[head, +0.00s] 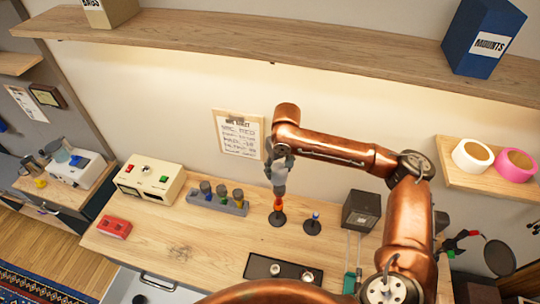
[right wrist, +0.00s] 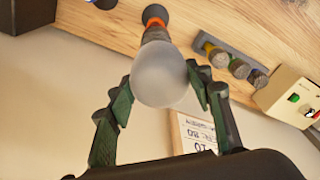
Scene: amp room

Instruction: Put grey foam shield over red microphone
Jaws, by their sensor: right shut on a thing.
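My right gripper (head: 281,160) points down over the bench, shut on the grey foam shield (head: 279,184). In the right wrist view its green fingers (right wrist: 160,88) stand on either side of the pale, rounded shield (right wrist: 164,76). The red microphone (head: 278,204) stands upright on a round black base, directly below the shield. Its orange-red ring also shows beyond the shield in the right wrist view (right wrist: 155,13). The shield and microphone line up and look touching; I cannot tell how far the shield covers the head. My left gripper is out of view.
A blue-marked microphone (head: 313,222) stands close to the right. A grey rack (head: 232,208) with several coloured, grey-topped pieces lies to the left. A dark box (head: 361,210) stands at right, a black tray (head: 262,268) in front. A wall shelf (head: 300,50) runs above.

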